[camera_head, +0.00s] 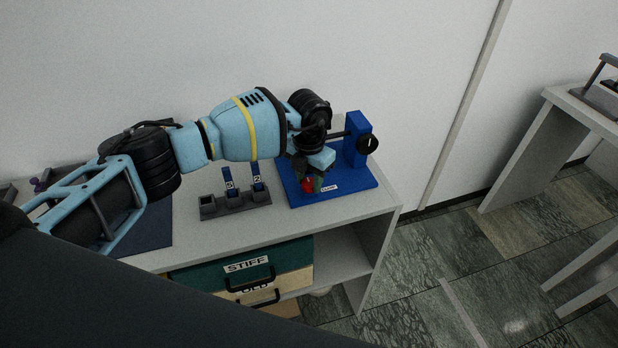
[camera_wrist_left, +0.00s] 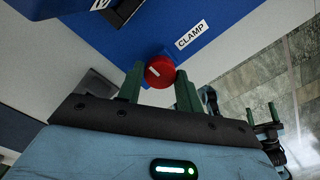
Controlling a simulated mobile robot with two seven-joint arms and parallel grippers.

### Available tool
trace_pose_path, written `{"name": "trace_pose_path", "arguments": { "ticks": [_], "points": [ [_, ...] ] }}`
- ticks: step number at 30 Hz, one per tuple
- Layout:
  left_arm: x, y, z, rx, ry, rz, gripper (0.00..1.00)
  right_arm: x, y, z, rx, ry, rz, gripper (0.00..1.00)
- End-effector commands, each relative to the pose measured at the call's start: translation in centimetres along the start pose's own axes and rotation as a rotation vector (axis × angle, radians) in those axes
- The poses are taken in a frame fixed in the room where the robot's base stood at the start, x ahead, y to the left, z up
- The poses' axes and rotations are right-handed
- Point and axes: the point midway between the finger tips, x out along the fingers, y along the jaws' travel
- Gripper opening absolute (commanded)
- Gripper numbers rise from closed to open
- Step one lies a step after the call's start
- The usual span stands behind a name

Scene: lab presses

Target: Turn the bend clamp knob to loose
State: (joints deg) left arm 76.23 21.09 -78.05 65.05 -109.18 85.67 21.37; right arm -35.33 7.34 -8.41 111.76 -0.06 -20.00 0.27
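The bend clamp knob is a small red knob (camera_head: 308,184) with a pale mark on its face, low at the front of a blue bend fixture (camera_head: 355,182) labelled CLAMP. In the left wrist view the red knob (camera_wrist_left: 160,72) sits between the two green fingers of my left gripper (camera_wrist_left: 159,82). The fingers appear to touch it on both sides. In the head view my left gripper (camera_head: 315,180) reaches down over the knob and partly hides it. Parts that look like my right gripper (camera_wrist_left: 268,125) show small at the right of the left wrist view; its opening is unclear.
A grey holder (camera_head: 235,205) with blue labelled pieces stands left of the fixture. A black round handle (camera_head: 368,144) is on the fixture's upright. A green drawer labelled STIFF (camera_head: 222,274) is below the bench top (camera_head: 180,245). Open floor lies to the right.

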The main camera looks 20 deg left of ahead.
Motion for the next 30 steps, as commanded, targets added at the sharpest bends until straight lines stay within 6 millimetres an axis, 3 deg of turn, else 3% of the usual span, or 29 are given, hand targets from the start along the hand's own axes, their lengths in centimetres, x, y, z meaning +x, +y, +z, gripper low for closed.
{"name": "trace_pose_path", "arguments": {
  "ticks": [1,4,14,30],
  "points": [
    [-0.1,0.1,0.0,-0.001,-0.002,0.000,0.43,0.0,0.0,0.0,0.000,0.001,0.000,0.72],
    [-0.1,0.0,0.0,0.000,-0.001,0.000,0.56,0.0,0.0,0.0,0.000,0.000,0.000,0.72],
    [-0.3,0.0,0.0,0.002,-0.001,0.000,0.56,0.0,0.0,0.1,0.000,-0.001,-0.001,0.72],
    [-7.3,0.1,0.0,0.000,-0.002,0.000,0.56,0.0,-0.1,0.4,0.002,-0.008,-0.002,0.72]
  ]
}}
